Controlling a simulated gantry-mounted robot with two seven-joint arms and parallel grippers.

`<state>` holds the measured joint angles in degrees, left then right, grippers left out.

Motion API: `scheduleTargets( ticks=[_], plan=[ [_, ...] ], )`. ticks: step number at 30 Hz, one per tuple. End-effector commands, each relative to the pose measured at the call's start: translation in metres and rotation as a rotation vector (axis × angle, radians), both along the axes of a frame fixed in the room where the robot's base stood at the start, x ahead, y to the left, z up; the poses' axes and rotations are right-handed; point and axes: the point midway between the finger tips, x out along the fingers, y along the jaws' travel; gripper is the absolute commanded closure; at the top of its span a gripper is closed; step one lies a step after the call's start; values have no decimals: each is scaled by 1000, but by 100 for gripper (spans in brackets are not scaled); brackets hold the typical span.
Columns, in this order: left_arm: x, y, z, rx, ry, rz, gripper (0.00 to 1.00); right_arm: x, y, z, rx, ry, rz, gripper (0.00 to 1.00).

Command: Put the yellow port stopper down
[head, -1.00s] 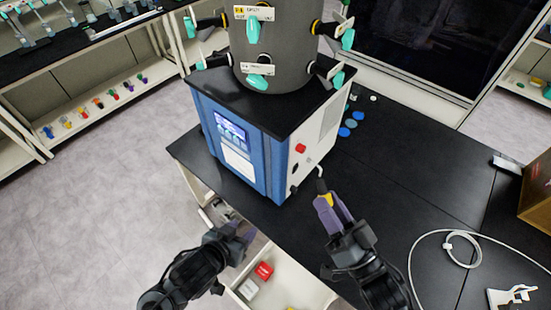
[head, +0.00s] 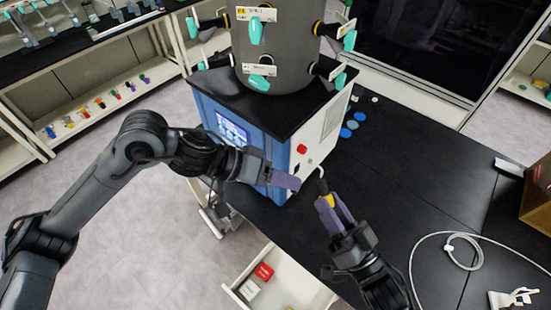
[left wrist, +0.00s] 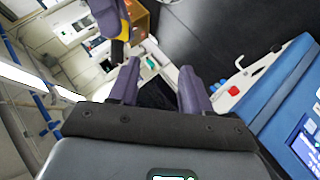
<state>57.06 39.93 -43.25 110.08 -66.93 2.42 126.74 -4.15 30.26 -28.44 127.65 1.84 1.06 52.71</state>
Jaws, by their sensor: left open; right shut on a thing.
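The yellow port stopper (head: 329,201), with a dark end, is between the purple fingers of my right gripper (head: 328,206). My right gripper is shut on it, above the black bench right of the freeze dryer; the fingers hide part of it. Its yellow part also shows in the left wrist view (left wrist: 125,30), at the top. My left gripper (head: 292,183) is open and empty, in front of the freeze dryer's lower corner and left of the right gripper. Its two fingers show spread in the left wrist view (left wrist: 160,82).
The blue freeze dryer (head: 207,122) carries a grey drum chamber (head: 280,45) with several teal-handled valves. Below the bench edge is an open drawer (head: 312,292) with a red box (head: 264,271) and a white box (head: 249,289). A white cable (head: 412,265) lies at right. Bench (head: 420,180) is clear mid-right.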

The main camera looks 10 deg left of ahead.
Motion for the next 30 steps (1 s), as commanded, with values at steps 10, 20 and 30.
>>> scheduleTargets(
  ticks=[10, 20, 30],
  plan=[
    [-12, 6, 71, 63, 149, 8, 52, 0, 0, 0, 0, 0, 0, 100],
    [-17, -1, 78, 84, 191, 18, 52, 0, 0, 0, 0, 0, 0, 100],
    [-13, -40, 44, 82, 190, 17, 52, 0, 0, 0, 0, 0, 0, 100]
  ],
)
